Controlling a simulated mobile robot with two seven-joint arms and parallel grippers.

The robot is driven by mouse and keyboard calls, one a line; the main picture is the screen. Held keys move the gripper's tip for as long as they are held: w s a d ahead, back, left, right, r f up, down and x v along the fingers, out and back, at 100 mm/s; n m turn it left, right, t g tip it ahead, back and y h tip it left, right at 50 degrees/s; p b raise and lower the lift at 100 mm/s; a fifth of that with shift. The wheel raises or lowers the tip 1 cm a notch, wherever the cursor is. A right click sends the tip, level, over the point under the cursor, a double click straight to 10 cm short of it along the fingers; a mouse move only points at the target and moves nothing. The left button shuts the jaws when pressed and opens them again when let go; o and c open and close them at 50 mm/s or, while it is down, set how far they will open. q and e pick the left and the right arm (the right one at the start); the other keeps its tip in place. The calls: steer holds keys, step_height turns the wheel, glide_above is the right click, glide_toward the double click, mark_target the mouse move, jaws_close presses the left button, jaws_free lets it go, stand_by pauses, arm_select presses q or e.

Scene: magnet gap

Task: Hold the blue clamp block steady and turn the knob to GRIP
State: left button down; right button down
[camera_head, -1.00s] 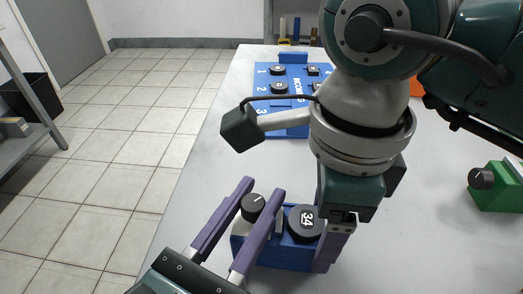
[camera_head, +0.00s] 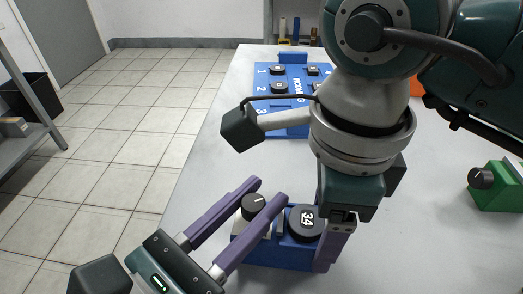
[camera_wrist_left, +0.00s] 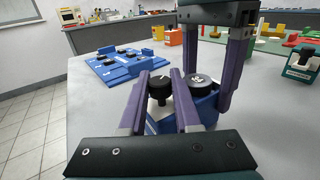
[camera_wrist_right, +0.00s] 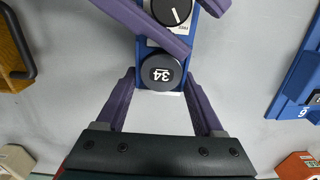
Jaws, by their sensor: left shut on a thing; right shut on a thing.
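The blue clamp block (camera_head: 284,258) stands on the table, with a black knob (camera_head: 254,207) and a black disc (camera_head: 306,223) marked 34 on top. My left gripper (camera_head: 268,192) is shut on the knob, its purple fingers on either side; the left wrist view shows the knob (camera_wrist_left: 159,85) between them. My right gripper (camera_wrist_right: 160,76) is shut on the block beside the disc, one finger on each side, seen in the right wrist view. The knob (camera_wrist_right: 171,11) has a white line there, near a small label that seems to read FREE; the GRIP label is not visible.
A blue numbered board (camera_head: 290,100) with black discs lies further back on the table (camera_head: 440,235). A green block (camera_head: 498,186) with a dark knob stands at the right. The floor lies beyond the table's left edge. My right arm covers the table's middle.

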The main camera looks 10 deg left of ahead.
mark_target(253, 202)
arm_select(q)
steer(key=m+g+h, duration=0.5)
steer(key=g+h, duration=0.1)
steer(key=shift+w+r+m, duration=0.1)
steer(key=shift+m, duration=0.3)
steer(key=m+g+h, duration=0.1)
steer(key=m+g, duration=0.1)
steer(key=g, duration=0.1)
steer(key=m+g+h, duration=0.1)
steer(key=m+g, duration=0.1)
steer(key=g, duration=0.2)
steer(key=shift+f+m, duration=0.2)
steer(key=shift+m, duration=0.1)
steer(key=shift+r+m+g, duration=0.1)
steer(key=shift+m+g, duration=0.2)
steer(key=shift+g, duration=0.4)
steer(key=c, duration=0.6)
jaws_free()
steer(key=shift+r, duration=0.1)
steer(key=shift+r, duration=4.95)
